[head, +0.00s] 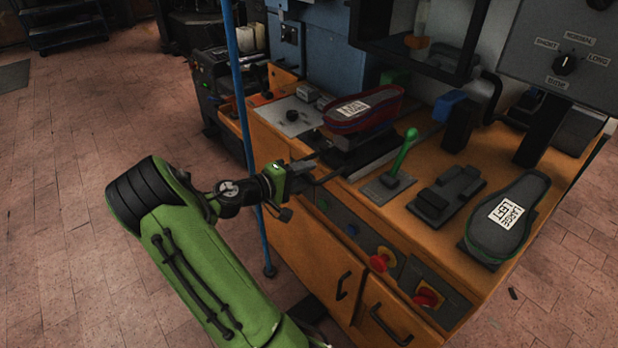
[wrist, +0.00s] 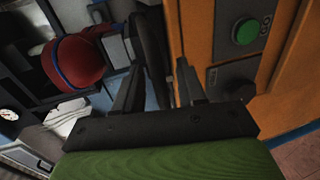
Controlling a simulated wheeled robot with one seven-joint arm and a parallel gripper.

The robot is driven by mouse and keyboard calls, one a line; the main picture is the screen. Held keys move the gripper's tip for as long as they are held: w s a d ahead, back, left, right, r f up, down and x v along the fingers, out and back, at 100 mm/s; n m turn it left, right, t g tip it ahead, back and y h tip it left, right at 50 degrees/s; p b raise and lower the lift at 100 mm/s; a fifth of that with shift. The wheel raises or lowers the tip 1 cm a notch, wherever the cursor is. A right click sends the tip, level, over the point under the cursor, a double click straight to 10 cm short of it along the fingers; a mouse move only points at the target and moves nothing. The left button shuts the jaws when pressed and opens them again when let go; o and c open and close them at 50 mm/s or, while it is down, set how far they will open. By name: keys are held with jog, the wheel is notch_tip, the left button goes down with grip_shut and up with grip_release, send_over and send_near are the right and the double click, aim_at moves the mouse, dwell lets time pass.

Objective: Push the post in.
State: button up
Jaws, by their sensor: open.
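A dark red shoe form (head: 350,122) with a white label sits on a dark support, which I take to be the post (head: 357,152), at the front of the press on the orange bench. My gripper (head: 318,170) is open, at the bench's front edge, just left of and below the support. In the wrist view the red form (wrist: 82,62) shows at upper left. A dark upright part (wrist: 150,42) stands beyond and between my open fingers (wrist: 158,90). I cannot tell whether the fingers touch it. The post's lower part is partly hidden.
A green lever (head: 403,153) stands right of the support. A second form marked LARGE LEFT (head: 507,217) lies at the bench's right end. Red knobs (head: 383,259) are on the front panel. A blue pole (head: 243,120) stands left of the bench. The floor at left is clear.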

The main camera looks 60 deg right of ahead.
aim_at(339, 156)
jog(key=shift+x, duration=0.85)
jog(key=shift+w, duration=0.1)
jog(key=shift+c, duration=0.3)
grip_shut()
jog(key=r+x, duration=0.1)
jog(key=x, duration=0.3)
jog(key=p+x, duration=0.1)
jog(key=x, duration=0.3)
jog(key=r+x, duration=0.1)
jog(key=x, duration=0.3)
jog(key=shift+s+d+r+p, duration=0.25)
jog(key=shift+d+r+p, duration=0.05)
jog(key=shift+p, duration=0.05)
jog(key=shift+o, duration=0.3)
grip_release()
jog(key=shift+a, duration=0.1)
